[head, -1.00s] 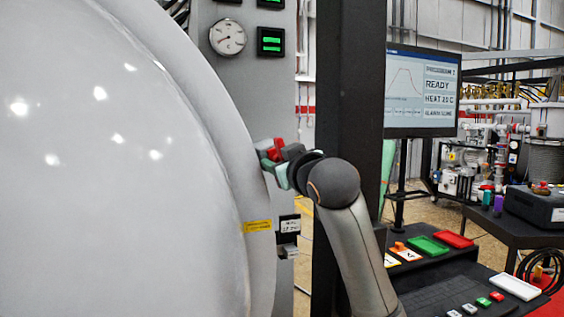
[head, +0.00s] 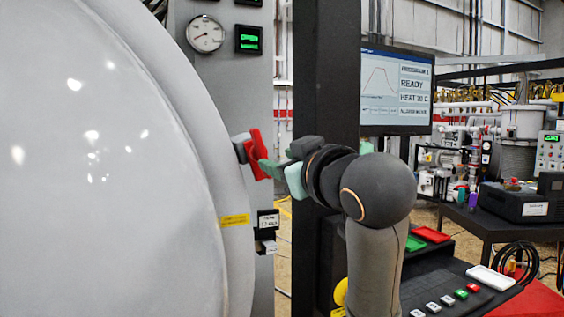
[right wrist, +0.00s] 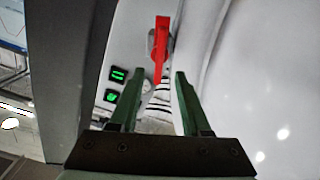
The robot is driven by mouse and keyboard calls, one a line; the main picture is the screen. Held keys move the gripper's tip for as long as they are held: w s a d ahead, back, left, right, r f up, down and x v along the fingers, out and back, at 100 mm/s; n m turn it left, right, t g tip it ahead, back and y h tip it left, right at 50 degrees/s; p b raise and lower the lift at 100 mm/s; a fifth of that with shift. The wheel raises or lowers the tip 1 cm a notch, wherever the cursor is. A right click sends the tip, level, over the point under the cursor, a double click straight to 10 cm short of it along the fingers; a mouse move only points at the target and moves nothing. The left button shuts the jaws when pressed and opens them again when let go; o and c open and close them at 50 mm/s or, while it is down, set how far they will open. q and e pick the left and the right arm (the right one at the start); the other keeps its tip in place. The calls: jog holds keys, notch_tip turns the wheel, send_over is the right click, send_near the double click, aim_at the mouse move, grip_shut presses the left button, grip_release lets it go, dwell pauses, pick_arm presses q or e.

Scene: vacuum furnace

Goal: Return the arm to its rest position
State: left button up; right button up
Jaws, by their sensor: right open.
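My right gripper (head: 276,165) is in the middle of the head view, just right of a red handle (head: 257,154) at the edge of the large pale furnace door (head: 120,190). In the right wrist view the gripper's green fingers (right wrist: 157,80) are spread, with nothing held between them. The red handle (right wrist: 161,45) stands upright beyond the fingertips there and looks clear of them. In the head view the fingertips and handle overlap closely, so the gap is hard to judge. My left gripper is in neither view.
A dark post (head: 325,75) stands right behind my right arm. A monitor (head: 396,90) reading READY is beside it. Right of my forearm is a dark console with buttons and a white tray (head: 490,278). A black box (head: 513,203) sits on a table at far right.

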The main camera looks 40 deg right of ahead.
jog(key=shift+f, duration=0.1)
dwell(0.3)
jog(key=w+a+f+n+g+y, duration=0.1)
jog(key=a+f+g+y, duration=0.15)
jog(key=f, duration=1.35)
jog(key=w+a+f+n+g+y, duration=0.1)
jog(key=w+a+f+g, duration=0.2)
jog(key=f, duration=1.2)
jog(key=s+a+f+m+g+y, duration=0.1)
jog(key=s+a+f+g, duration=0.25)
jog(key=s+f, duration=0.9)
jog(key=s+a+f+g, duration=0.2)
jog(key=s+f+g, duration=0.3)
jog(key=s+f, duration=0.8)
jog(key=w+a+f+t+y, duration=0.1)
jog(key=w+a+f+t, duration=0.1)
jog(key=f, duration=0.4)
jog(key=w+a+f+t+y, duration=0.1)
jog(key=w+a+f+t, duration=0.1)
jog(key=f, duration=0.4)
jog(key=shift+w+a+f+t, duration=0.15)
jog(key=shift+w+f+t, duration=0.1)
jog(key=shift+t, duration=0.65)
